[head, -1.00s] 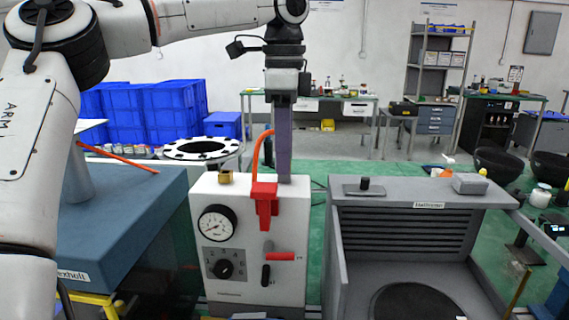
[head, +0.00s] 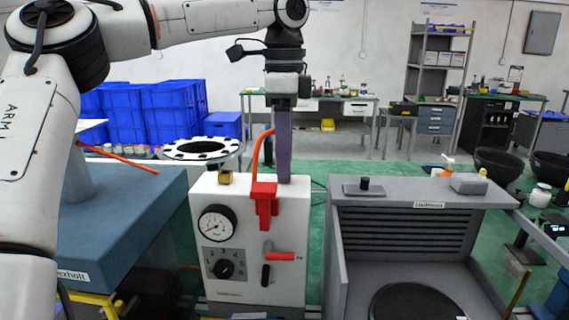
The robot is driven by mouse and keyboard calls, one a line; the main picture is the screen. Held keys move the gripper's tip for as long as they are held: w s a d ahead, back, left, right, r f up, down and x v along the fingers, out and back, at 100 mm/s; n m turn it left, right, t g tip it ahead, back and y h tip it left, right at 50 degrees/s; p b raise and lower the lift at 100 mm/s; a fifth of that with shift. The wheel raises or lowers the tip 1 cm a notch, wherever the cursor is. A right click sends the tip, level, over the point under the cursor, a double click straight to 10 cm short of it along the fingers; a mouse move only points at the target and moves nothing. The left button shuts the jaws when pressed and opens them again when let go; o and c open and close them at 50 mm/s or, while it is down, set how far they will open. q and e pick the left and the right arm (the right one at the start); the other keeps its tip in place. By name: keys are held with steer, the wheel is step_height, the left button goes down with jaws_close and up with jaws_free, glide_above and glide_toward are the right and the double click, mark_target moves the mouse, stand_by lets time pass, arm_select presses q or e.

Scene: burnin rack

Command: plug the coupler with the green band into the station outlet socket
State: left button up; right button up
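My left gripper (head: 283,103) points down above the back of a white station box (head: 250,286). Its fingers overlap a purple-grey upright bar (head: 284,150), and I cannot tell whether they are open or shut, or whether they touch the bar. A red block-shaped fitting (head: 264,192) sits at the box's top front edge, with an orange hose (head: 256,150) rising behind it. A small brass fitting (head: 226,178) stands on the box's top left; I cannot tell if it is the outlet socket. No green band can be made out. My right gripper is not in view.
The box front carries a gauge (head: 217,224), a black knob (head: 223,269) and a red lever (head: 280,256). A grey open-fronted unit (head: 420,222) stands to the right. A blue block-like unit (head: 120,225) stands to the left, behind my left arm. Blue crates (head: 150,110) stand behind.

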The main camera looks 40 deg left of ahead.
arm_select(q)
jaws_close()
steer(key=shift+r, duration=3)
